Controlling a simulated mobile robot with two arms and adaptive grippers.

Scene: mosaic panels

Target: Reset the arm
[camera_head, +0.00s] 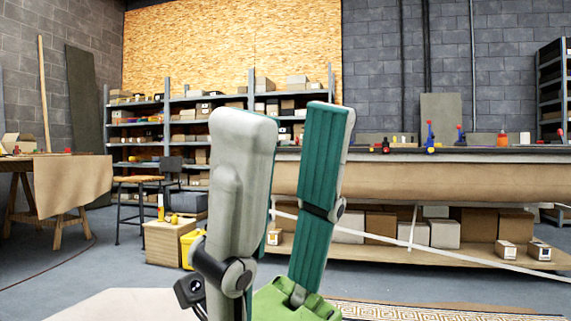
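My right gripper (287,125) stands upright close to the camera, near the middle of the head view. Its two long fingers have pale grey backs and ribbed teal inner pads. A clear gap shows between the fingers, with nothing held in it, so it is open. Its green palm (292,303) is at the bottom edge. My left gripper is not in view.
A patterned mosaic border (420,312) lies low at the front. A long workbench (480,185) with tools and boxes runs behind on the right. A cloth-covered table (70,180), stool (138,180), wooden crate (165,248) and shelves (190,110) stand left and back.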

